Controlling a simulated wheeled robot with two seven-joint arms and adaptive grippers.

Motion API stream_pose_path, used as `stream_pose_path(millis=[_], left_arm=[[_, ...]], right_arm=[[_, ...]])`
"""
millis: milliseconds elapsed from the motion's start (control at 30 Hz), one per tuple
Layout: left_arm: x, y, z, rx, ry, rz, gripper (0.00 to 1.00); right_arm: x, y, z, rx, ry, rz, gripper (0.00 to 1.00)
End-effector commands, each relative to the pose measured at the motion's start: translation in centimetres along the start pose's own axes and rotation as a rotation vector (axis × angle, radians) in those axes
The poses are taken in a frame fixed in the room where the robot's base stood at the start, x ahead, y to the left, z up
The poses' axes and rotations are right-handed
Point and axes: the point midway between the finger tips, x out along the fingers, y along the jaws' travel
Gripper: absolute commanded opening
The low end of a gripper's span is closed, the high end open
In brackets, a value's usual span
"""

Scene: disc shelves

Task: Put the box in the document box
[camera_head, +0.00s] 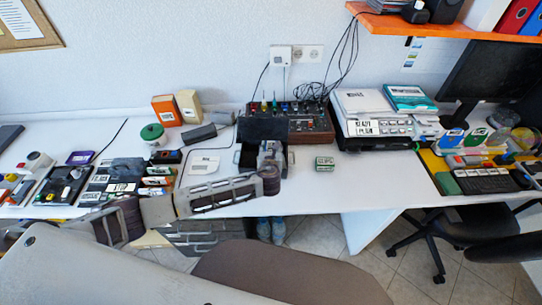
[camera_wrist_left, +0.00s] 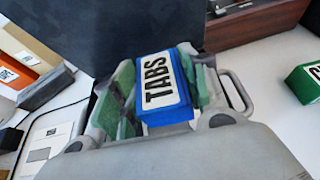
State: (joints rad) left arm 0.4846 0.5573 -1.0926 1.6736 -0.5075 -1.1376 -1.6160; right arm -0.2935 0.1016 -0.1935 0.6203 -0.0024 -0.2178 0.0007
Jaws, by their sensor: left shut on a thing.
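My left gripper (camera_head: 268,158) is shut on a blue box (camera_wrist_left: 165,85) with a white label reading TABS, seen between the green finger pads in the left wrist view. In the head view the gripper hides most or all of this box. The dark document box (camera_head: 262,129) stands near the middle of the desk with its lid raised. The gripper is over or in front of its opening; I cannot tell how deep the blue box is. The raised dark lid (camera_wrist_left: 120,30) fills the top of the left wrist view. My right gripper is not in view.
A small green and white box (camera_head: 325,163) lies right of the document box. A control panel with knobs (camera_head: 312,122) stands behind it. Orange (camera_head: 166,111) and cream (camera_head: 189,106) boxes and a grey block (camera_head: 199,134) are to the left.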

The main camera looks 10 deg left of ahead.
Motion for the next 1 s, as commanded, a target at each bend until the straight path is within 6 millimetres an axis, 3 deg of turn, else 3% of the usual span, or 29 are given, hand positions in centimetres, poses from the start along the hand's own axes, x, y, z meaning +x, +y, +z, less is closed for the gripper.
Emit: stream_pose_path(millis=[167,500,1000], left_arm=[[0.1,0.0,-0.3,0.001,0.000,0.000,0.20],[1.3,0.0,-3.3,0.001,0.001,0.000,0.20],[1.5,0.0,-3.7,0.001,0.000,0.000,0.20]], right_arm=[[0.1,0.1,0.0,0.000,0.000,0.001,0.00],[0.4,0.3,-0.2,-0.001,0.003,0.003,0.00],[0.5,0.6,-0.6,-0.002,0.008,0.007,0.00]])
